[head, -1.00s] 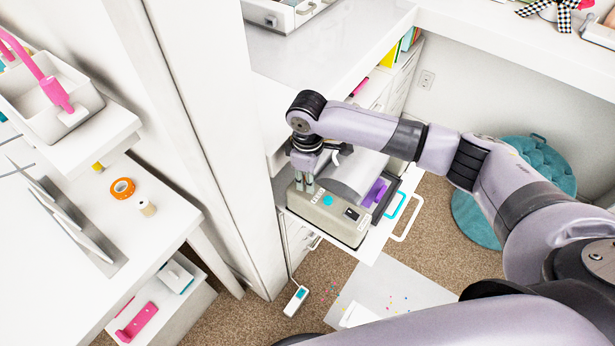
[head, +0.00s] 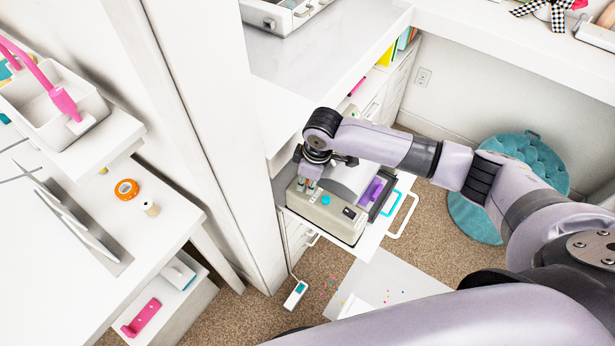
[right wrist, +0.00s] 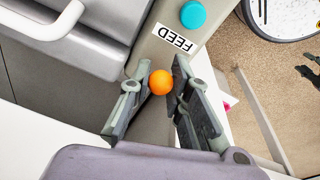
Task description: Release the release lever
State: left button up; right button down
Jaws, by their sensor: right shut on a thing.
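A grey-beige machine (head: 332,216) stands on a white pull-out shelf in the head view, with a teal round button (head: 325,201) on its top. In the right wrist view, an orange ball knob (right wrist: 161,82), apparently the end of the release lever, sits beside the teal button (right wrist: 193,14) and the "FEED" label (right wrist: 175,40). My right gripper (head: 308,184) is low over the left end of the machine. In the right wrist view its fingers (right wrist: 161,76) are shut on the knob, one on each side. The lever below the knob is hidden. My left gripper is out of view.
The white shelf (head: 366,243) with its white handle (head: 410,216) juts out over the carpet. A purple item (head: 372,191) is at the machine's right side. A tall white panel (head: 215,130) stands close on the left. A teal cushion (head: 478,210) lies right.

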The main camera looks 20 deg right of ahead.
jog(key=c, duration=1.5)
grip_release()
jog(key=shift+o, duration=0.2)
jog(key=shift+r, duration=0.1)
notch_tip(320, 180, up, 12)
jog(key=s+d, duration=0.1)
jog(key=shift+s+f, duration=0.2)
jog(key=shift+s, duration=0.15)
